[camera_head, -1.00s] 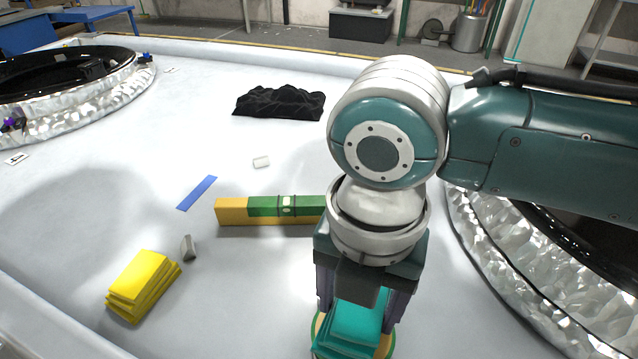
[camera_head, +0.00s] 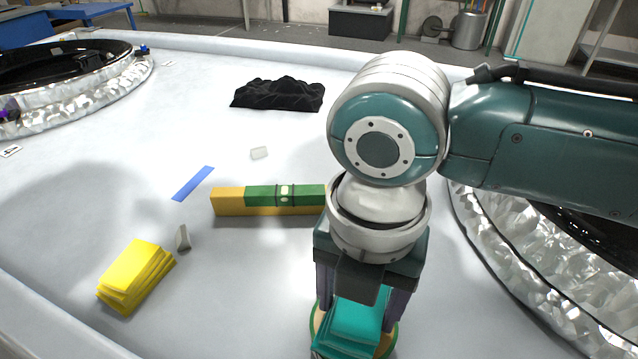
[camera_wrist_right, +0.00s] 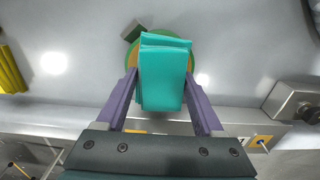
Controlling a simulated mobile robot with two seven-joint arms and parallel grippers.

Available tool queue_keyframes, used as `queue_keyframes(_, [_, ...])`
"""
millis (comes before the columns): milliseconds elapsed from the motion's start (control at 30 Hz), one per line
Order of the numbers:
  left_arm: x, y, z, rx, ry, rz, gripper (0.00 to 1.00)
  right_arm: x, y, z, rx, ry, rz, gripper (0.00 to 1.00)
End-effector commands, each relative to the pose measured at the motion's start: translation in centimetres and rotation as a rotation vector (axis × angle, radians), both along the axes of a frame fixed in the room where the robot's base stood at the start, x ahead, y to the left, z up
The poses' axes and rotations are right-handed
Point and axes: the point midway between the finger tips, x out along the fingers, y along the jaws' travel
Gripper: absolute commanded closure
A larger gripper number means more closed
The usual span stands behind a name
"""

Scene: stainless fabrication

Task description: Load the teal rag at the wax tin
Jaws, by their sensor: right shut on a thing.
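The teal rag (camera_head: 352,328) is a folded stack of cloth. My right gripper (camera_wrist_right: 163,76) is shut on it, with a purple finger at each side; the gripper also shows in the head view (camera_head: 358,305). The wax tin (camera_wrist_right: 203,79) is round, with a green rim and tan-orange inside. It lies directly below the rag, which hides most of it; its edge also shows in the head view (camera_head: 391,339). I cannot tell whether the rag touches the tin. My left gripper is not in view.
A yellow cloth stack (camera_head: 136,275) and a small grey wedge (camera_head: 182,238) lie to the left. A green and yellow bar (camera_head: 232,202) lies behind the gripper. A blue strip (camera_head: 193,183) and black cloth (camera_head: 278,94) lie farther back. A large shiny ring (camera_head: 500,270) fills the right.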

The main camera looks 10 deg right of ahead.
Motion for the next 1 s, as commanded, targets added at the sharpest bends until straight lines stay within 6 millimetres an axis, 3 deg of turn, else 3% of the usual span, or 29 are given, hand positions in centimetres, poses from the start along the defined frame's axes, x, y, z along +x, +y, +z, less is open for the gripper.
queue_keyframes(1000, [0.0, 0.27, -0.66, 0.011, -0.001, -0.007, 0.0, -0.02, 0.02, -0.99, 0.0, 0.0, 0.001, 0.75])
